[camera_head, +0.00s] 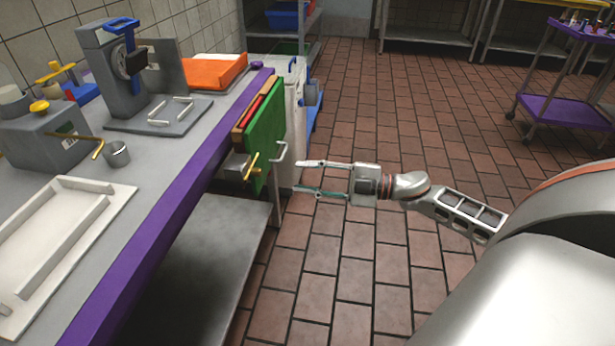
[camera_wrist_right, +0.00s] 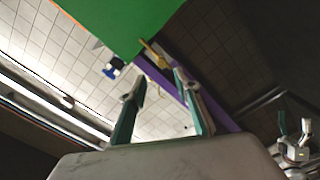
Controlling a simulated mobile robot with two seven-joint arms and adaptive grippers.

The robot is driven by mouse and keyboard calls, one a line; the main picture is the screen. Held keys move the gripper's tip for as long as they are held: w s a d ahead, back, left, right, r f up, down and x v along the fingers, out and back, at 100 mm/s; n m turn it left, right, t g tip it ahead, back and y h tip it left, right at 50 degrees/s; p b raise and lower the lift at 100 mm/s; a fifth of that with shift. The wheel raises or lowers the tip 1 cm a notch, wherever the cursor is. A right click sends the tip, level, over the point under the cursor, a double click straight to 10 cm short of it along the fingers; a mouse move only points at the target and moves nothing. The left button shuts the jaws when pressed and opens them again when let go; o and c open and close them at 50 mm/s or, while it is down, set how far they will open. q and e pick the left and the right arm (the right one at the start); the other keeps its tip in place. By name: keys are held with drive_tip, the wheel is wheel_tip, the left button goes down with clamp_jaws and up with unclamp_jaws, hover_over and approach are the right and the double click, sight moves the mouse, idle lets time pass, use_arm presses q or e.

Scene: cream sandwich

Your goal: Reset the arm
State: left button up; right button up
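My right gripper (camera_head: 308,178) is open and empty in the head view. It is held out over the tiled floor, to the right of the counter (camera_head: 150,245) and its purple edge. Its two fingers point left, toward the green board (camera_head: 264,135) at the counter's side, with a gap between them and the board. In the right wrist view the two fingertips (camera_wrist_right: 155,85) stand apart with nothing between them, and the green board (camera_wrist_right: 115,22) shows beyond them. My left gripper is not in the head view.
A white tray (camera_head: 110,190) lies on the counter at left. Behind it stand a grey box (camera_head: 45,140), a small metal cup (camera_head: 117,154), a grey press (camera_head: 110,70) and an orange tray (camera_head: 213,72). A purple cart (camera_head: 565,110) stands far right. The floor (camera_head: 400,130) between is clear.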

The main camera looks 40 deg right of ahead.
idle(0.5)
use_arm(q)
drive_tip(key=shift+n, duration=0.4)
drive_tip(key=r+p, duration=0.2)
drive_tip(key=p, duration=0.4)
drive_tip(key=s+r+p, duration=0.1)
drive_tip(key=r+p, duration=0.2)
drive_tip(key=p, duration=0.2)
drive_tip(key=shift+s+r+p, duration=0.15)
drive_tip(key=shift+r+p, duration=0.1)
drive_tip(key=shift+p, duration=0.15)
use_arm(e)
drive_tip(key=s+a+f+m+g+h, duration=0.1)
drive_tip(key=s+a+f+m+h, duration=0.2)
drive_tip(key=s+a+f+m, duration=0.2)
drive_tip(key=s+a+f+m+g+h, duration=0.1)
drive_tip(key=s+a+f+m+h, duration=0.2)
drive_tip(key=s, duration=0.9)
drive_tip(key=s+a+f+m+g+h, duration=0.1)
drive_tip(key=s+a+f+m+h, duration=0.2)
drive_tip(key=s+a+f+m, duration=0.4)
drive_tip(key=s+a+f, duration=0.1)
drive_tip(key=a, duration=0.2)
drive_tip(key=shift+s, duration=0.4)
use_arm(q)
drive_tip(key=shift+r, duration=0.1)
